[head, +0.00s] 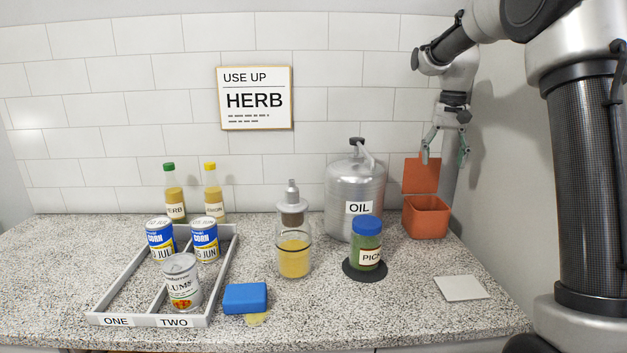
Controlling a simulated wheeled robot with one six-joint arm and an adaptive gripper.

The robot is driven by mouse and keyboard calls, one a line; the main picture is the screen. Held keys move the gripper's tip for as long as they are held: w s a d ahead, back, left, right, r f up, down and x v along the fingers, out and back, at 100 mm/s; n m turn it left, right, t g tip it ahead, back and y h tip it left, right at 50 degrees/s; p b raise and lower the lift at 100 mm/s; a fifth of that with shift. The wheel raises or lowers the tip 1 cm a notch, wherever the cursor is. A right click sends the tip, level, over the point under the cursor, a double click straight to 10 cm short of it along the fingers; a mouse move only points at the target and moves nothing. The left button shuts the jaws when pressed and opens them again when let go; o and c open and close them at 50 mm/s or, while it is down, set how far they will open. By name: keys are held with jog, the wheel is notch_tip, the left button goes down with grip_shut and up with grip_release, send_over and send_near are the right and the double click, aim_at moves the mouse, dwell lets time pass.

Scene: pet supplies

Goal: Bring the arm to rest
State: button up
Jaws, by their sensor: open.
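My gripper (445,152) hangs from my arm at the right of the head view, fingers pointing down. Its fingers are spread apart with nothing between them. It is above the open orange box (427,222) at the back right of the counter and looks apart from it. The box's lid (421,175) stands up at its back, just below the gripper fingers in the picture. How far the fingers are from the lid in depth I cannot tell.
Near the box are a metal oil can (348,186), a blue-lidded jar (366,250) on a dark disc and a glass jar (294,258). A tray (205,321) of cans, bottles (173,190), a blue sponge (245,298) and a pale tile (461,288) also lie on the counter.

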jog(key=s+a+f+n+t, duration=0.1)
jog(key=s+n+t, duration=0.3)
jog(key=s, duration=3)
jog(key=shift+s+a+f, duration=0.3)
jog(key=shift+s+f, duration=0.05)
